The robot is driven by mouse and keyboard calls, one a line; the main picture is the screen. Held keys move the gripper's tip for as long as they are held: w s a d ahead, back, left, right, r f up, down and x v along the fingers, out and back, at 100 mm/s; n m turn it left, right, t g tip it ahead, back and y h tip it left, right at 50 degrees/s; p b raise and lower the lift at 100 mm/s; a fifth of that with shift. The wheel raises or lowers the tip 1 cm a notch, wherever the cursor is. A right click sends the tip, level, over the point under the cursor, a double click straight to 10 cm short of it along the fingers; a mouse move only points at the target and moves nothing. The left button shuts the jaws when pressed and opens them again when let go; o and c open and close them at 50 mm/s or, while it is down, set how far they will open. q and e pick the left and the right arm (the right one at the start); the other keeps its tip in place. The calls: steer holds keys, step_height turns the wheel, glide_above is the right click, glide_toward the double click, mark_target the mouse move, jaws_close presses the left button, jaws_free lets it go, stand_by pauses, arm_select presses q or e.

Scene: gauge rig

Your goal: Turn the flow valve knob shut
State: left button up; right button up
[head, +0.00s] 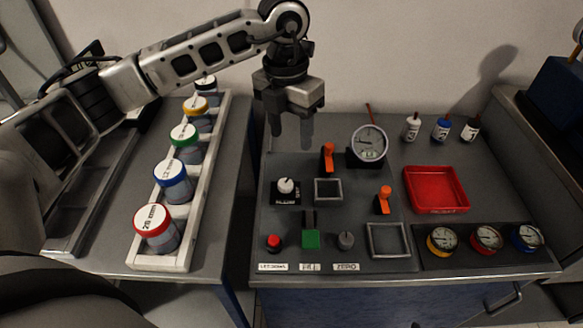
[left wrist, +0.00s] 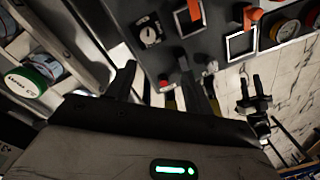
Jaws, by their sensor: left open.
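The white round knob (head: 286,186) stands on a small black plate with a white label on the grey panel. The label is too blurred to read surely, but this looks like the flow valve knob. It also shows in the left wrist view (left wrist: 149,34), with its plate. My left gripper (head: 291,132) is open and empty, pointing down above the back left of the panel, behind the knob and apart from it. In the left wrist view a dark two-pronged shape (left wrist: 255,100), probably my right gripper, hangs beyond the panel; its jaw state is unclear.
Orange levers (head: 328,157) and a round gauge (head: 369,144) stand behind and right of the knob. A red tray (head: 436,190) is right; a rack (head: 160,262) of jars is left.

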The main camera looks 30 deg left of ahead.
mark_target(285, 183)
arm_select(q)
steer(key=shift+y, duration=0.4)
steer(key=f, duration=0.5)
steer(key=a+f, duration=0.1)
steer(key=f, duration=0.4)
steer(key=f+p, duration=0.1)
steer(key=f, duration=0.4)
steer(key=shift+w+a, duration=0.25)
steer(key=c, duration=1)
